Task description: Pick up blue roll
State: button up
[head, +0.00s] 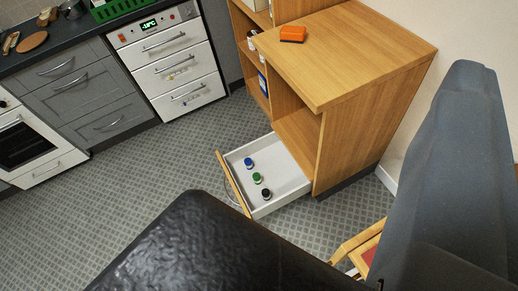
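A small blue-topped round piece (249,162), which looks like the blue roll, stands in the open white drawer (291,178) at the bottom of the wooden cabinet. It is the farthest back of a row of three, near the drawer's front panel. A green one (257,178) and a black one (266,194) stand in front of it, apart from each other. I cannot make out my gripper's fingers in the head view, and nothing is seen touching the blue piece.
The wooden cabinet (350,45) has an orange block (292,34) on top. Grey drawers (85,95) and a white appliance (172,65) line the back left. A large dark surface fills the bottom, and a grey shape blocks the right. Patterned floor (150,165) is clear left of the drawer.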

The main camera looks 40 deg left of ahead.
aim_at(248, 163)
jog(key=u, duration=0.55)
jog(key=i, duration=1.3)
jog(key=u, duration=0.8)
